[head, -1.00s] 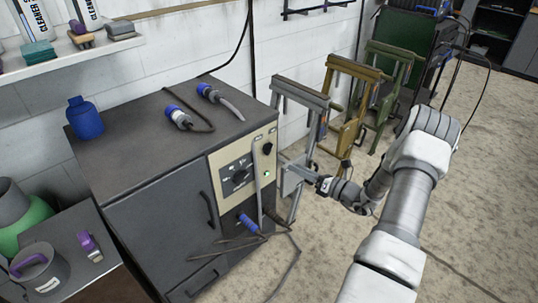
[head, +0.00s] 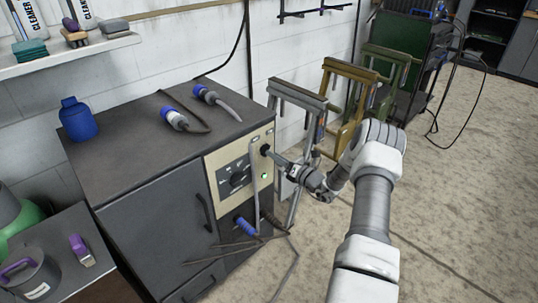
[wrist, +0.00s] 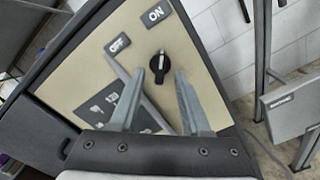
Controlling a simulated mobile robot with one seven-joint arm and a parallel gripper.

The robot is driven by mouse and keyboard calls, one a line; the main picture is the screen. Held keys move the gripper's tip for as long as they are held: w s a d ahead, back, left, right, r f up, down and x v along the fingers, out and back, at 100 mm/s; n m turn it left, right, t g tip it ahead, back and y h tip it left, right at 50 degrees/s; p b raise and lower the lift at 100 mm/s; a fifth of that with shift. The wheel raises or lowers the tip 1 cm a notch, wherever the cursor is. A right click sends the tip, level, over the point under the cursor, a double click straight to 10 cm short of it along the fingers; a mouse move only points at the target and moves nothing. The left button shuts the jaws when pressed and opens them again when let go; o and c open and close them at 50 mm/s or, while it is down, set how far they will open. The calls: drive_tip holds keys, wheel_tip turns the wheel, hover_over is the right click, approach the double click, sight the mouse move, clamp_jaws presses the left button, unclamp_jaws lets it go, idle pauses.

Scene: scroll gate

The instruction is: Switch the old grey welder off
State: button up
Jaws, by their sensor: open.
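The old grey welder (head: 150,215) is a dark grey cabinet with a beige front panel (head: 222,160). Its black rotary switch (head: 266,149) is at the panel's upper right, and it also shows in the wrist view (wrist: 160,66). There an ON label (wrist: 155,15) and an OFF label (wrist: 118,44) are beside it. The knob's pale mark appears to point toward ON. A green lamp (head: 264,176) glows below it. My gripper (wrist: 160,74) is open, its fingertips on either side of the knob; whether they touch it is unclear.
A grey upright bar (head: 255,190) runs down the panel left of the switch. A blue plug (head: 246,226) and cables hang below. Grey, yellow and green metal frames (head: 345,105) stand right of the welder.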

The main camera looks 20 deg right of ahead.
drive_tip(key=x, duration=0.3)
drive_tip(key=shift+w+a, duration=0.1)
drive_tip(key=shift+w, duration=0.2)
clamp_jaws()
